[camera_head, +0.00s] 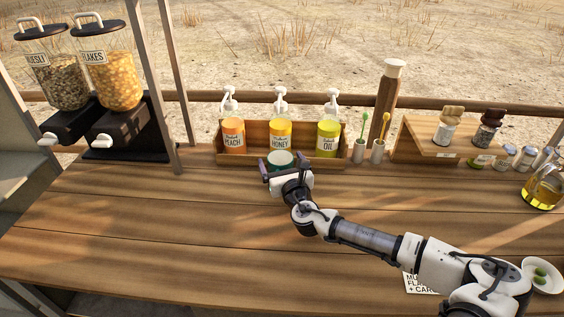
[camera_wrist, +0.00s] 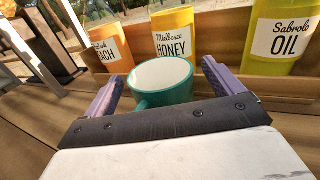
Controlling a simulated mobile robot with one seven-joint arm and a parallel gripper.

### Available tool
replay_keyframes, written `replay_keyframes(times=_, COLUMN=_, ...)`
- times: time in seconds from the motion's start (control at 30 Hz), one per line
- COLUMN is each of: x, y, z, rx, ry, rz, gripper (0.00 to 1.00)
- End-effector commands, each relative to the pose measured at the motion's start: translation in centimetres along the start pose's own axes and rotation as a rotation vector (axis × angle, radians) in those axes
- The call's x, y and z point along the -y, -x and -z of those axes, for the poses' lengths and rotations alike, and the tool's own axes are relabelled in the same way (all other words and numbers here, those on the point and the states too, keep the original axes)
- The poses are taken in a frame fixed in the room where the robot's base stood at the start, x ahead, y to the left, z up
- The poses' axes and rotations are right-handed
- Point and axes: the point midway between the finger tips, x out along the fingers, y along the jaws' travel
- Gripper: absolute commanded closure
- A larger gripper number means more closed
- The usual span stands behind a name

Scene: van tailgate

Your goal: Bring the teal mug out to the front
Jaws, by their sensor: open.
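The teal mug (camera_head: 281,158) stands upright on the wooden counter, just in front of the honey bottle and the bottle rack. In the wrist view the teal mug (camera_wrist: 158,84) shows a white inside, and it sits between the two purple fingers. My gripper (camera_head: 284,164) is open at the mug, with one finger to each side; in the wrist view my gripper (camera_wrist: 160,85) shows a gap between each finger and the mug. The lower part of the mug is hidden by my gripper's body.
The wooden rack (camera_head: 217,146) behind holds the peach (camera_head: 233,136), honey (camera_head: 281,135) and oil (camera_head: 327,140) pump bottles. Cereal dispensers (camera_head: 105,75) stand at the left. The front counter is mostly clear.

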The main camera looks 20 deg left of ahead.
Motion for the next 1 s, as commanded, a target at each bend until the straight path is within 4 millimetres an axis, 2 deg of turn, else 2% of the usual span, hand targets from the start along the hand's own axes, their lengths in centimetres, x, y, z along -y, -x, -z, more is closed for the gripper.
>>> replay_keyframes(times=0.1, x=0.0, y=0.0, z=0.0, rx=0.0, ry=0.0, rz=0.0, gripper=0.08)
replay_keyframes(times=0.5, x=0.0, y=0.0, z=0.0, rx=0.0, ry=0.0, rz=0.0, gripper=0.6)
replay_keyframes(times=0.67, x=-0.1, y=0.4, z=0.0, rx=-0.001, ry=0.0, rz=0.0, gripper=0.6)
replay_keyframes(times=1.0, x=-1.2, y=3.3, z=0.0, rx=-0.001, ry=-0.001, rz=-0.001, gripper=0.6)
